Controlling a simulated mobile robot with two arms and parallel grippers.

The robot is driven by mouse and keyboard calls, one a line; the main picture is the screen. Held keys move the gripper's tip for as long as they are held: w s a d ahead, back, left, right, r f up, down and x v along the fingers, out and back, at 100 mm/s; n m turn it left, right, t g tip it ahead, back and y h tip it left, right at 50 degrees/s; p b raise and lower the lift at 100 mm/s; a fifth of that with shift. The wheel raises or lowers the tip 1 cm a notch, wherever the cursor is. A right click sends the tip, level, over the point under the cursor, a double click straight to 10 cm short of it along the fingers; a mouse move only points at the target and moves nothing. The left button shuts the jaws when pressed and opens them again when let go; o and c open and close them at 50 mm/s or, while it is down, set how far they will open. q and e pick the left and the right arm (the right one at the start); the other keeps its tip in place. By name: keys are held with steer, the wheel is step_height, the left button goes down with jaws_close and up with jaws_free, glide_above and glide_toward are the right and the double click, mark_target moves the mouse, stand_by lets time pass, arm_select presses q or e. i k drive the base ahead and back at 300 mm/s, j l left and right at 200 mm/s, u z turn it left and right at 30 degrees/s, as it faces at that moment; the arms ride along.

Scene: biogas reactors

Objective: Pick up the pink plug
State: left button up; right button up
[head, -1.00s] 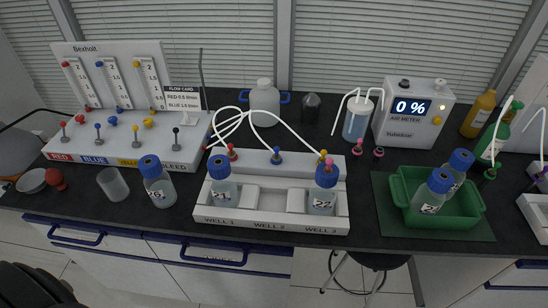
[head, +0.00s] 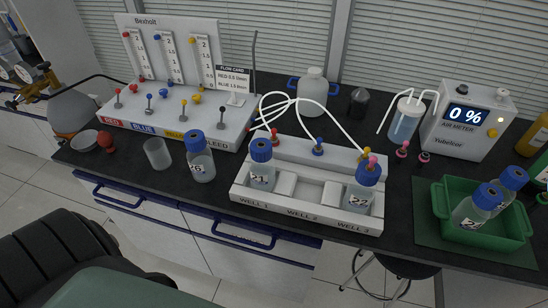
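Neither of my grippers is in view.
The white well block (head: 290,203) holds bottles 21 (head: 262,172) and 22. Bottle 25 (head: 201,165) and a clear cup (head: 157,153) stand left. A green tray (head: 450,233) with bottles is right; the air meter (head: 462,138) stands behind. White tubes arch over the block.

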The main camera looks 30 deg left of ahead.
mark_target(406, 143)
steer(key=i+l+u, duration=0.15)
steer(key=l, duration=0.15)
steer(key=i+l+u, duration=0.1)
steer(key=l, duration=0.2)
steer(key=i+l+u, duration=0.15)
steer(key=l, duration=0.15)
steer(key=i+l+u, duration=0.1)
steer(key=l, duration=0.25)
